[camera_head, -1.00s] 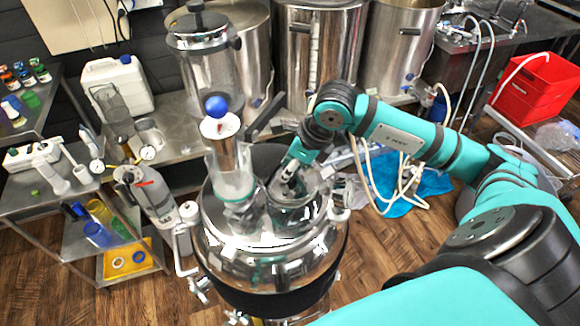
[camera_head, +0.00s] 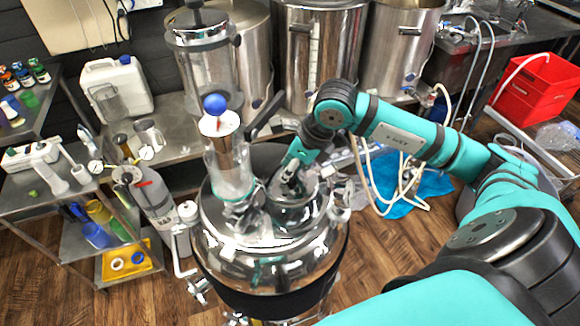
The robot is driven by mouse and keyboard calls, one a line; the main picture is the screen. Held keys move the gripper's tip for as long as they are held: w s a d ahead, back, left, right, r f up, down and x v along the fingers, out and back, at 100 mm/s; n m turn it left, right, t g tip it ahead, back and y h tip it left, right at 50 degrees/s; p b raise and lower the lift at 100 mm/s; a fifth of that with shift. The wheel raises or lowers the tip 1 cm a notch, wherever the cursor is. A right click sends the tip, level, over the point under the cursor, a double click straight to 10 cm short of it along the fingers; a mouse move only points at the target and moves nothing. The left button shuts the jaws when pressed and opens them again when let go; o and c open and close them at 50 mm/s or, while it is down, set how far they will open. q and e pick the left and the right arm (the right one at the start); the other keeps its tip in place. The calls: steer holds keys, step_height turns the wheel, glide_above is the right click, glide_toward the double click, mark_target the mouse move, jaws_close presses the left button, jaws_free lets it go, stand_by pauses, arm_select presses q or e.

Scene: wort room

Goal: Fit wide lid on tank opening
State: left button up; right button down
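The shiny steel tank (camera_head: 262,268) stands upright in the centre, with a dark band around its body. A wide round steel lid (camera_head: 292,212) is at the right part of the tank's top, over the opening. My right gripper (camera_head: 287,184) is on top of this lid, with its fingers seemingly closed on the lid's handle. The fingers are small and dark, and the opening's rim is hidden, so I cannot tell whether the lid is fully seated. My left gripper is not in view.
A clear sight glass with a blue ball (camera_head: 215,104) rises from the tank just left of the lid. Large steel kettles (camera_head: 318,55) stand behind. A cluttered steel cart (camera_head: 45,200) is at the left, and a red crate (camera_head: 535,90) at the right.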

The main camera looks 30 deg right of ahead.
mark_target(299, 181)
steer(key=shift+f+b, duration=0.35)
steer(key=c, duration=1.3)
jaws_free()
steer(key=shift+r, duration=0.1)
steer(key=shift+p+v, duration=1.1)
steer(key=shift+v, duration=1.7)
steer(key=shift+p+v, duration=0.65)
steer(key=shift+v, duration=2)
